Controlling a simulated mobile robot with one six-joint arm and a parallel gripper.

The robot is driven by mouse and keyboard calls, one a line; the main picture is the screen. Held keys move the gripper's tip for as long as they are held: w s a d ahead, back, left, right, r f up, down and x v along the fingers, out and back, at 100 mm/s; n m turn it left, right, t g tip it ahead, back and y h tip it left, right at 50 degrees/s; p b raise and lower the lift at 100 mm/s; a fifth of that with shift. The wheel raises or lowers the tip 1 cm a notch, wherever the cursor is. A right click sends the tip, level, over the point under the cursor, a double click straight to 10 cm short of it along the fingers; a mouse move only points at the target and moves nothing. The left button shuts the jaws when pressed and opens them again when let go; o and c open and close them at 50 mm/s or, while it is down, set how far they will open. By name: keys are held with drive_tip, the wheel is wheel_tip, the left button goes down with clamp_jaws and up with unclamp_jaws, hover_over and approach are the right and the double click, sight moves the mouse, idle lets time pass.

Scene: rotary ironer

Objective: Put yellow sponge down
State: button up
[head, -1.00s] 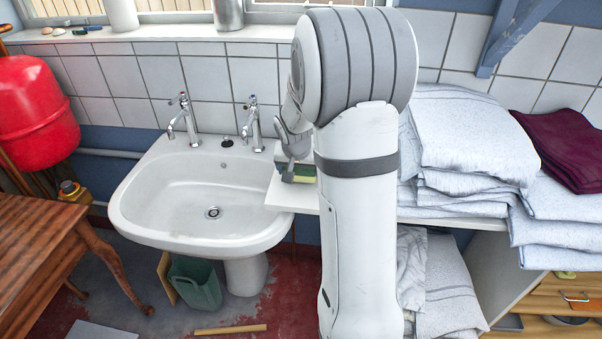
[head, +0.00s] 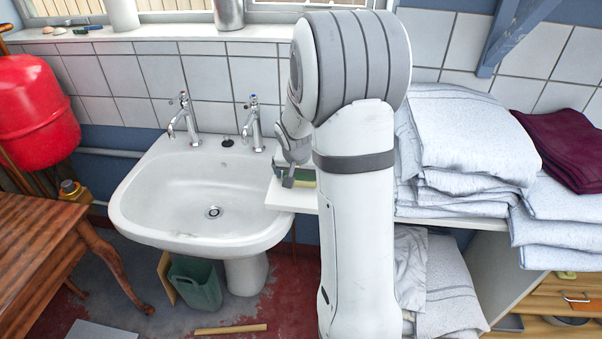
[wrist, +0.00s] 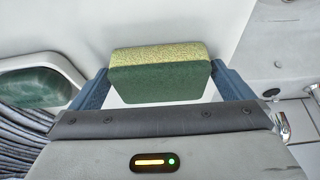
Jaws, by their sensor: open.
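The yellow sponge (wrist: 160,78) has a yellow layer and a green layer. In the wrist view it sits between the two blue fingers of my gripper (wrist: 160,70), which is open. The fingertips are close to both ends of the sponge; I cannot tell if either touches. In the head view, my gripper (head: 288,180) is low over a white shelf (head: 287,198) right of the sink, and the sponge (head: 305,178) is mostly hidden behind the gripper and arm. The sponge appears to rest on the shelf.
A white sink (head: 190,230) with two taps is left of the shelf. Stacked white towels (head: 465,140) stand close on the right. A green item in a white dish (wrist: 40,87) lies left of the gripper in the wrist view. The tiled wall is behind.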

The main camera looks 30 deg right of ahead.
drive_tip(key=v, duration=1.2)
drive_tip(key=s+a+n+y, duration=0.1)
drive_tip(key=s+a+n, duration=0.1)
drive_tip(key=s+a, duration=0.2)
drive_tip(key=s+a+n, duration=0.2)
drive_tip(key=s+a, duration=0.2)
drive_tip(key=s, duration=0.6)
drive_tip(key=s+a+n+g+y, duration=0.1)
drive_tip(key=s+a+n, duration=0.1)
drive_tip(key=s+a, duration=0.2)
drive_tip(key=s, duration=0.3)
drive_tip(key=shift+s+a+r+n+y, duration=0.2)
drive_tip(key=shift+a+r+n+y, duration=0.1)
drive_tip(key=shift+r+n, duration=0.1)
